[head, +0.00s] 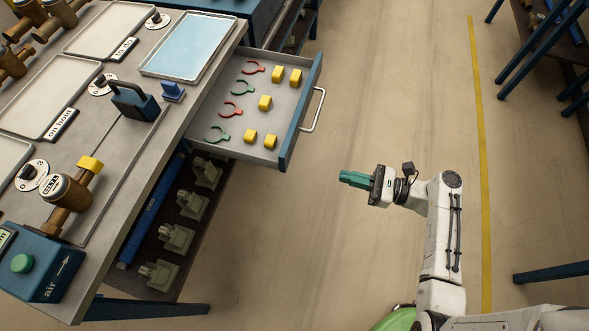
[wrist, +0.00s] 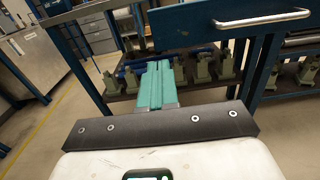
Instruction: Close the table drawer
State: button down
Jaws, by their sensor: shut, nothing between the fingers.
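The table drawer (head: 233,120) stands pulled out from the right side of the workbench. It has a blue front (head: 301,110) with a silver bar handle (head: 317,112). Red and green rings and several yellow blocks lie inside it. In the wrist view the blue drawer front (wrist: 200,24) and its handle (wrist: 262,19) show at the upper right. My gripper (head: 345,178) has teal fingers, shut and empty. It is in the open space to the right of the drawer and nearer the picture's bottom, apart from the handle. The teal fingers also show in the wrist view (wrist: 155,75), below the drawer front.
The workbench top (head: 165,135) carries trays, brass meters, a blue padlock-shaped block (head: 135,102) and a blue air box (head: 38,262). A lower shelf (head: 190,250) holds several grey-green fixtures. Open floor (head: 400,90) lies right of the drawer, with a yellow line (head: 478,120).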

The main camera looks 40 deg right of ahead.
jog(key=p+x, duration=0.2)
jog(key=x, duration=1.1)
jog(key=shift+w+a, duration=0.2)
jog(key=shift+a, duration=0.05)
jog(key=b, duration=0.7)
send_near(198, 138)
jog(key=w+a+r, duration=0.1)
jog(key=w+a, duration=0.1)
jog(key=a, duration=0.1)
jog(key=w+a+r, duration=0.1)
jog(key=w+a, duration=0.1)
jog(key=shift+a+r, duration=0.25)
jog(key=shift+r, duration=0.1)
jog(key=shift+w+a+r+b, duration=0.1)
jog(key=shift+w+a+b, duration=0.25)
jog(key=shift+w, duration=0.15)
jog(key=shift+w+r, duration=0.1)
jog(key=shift+r, duration=0.15)
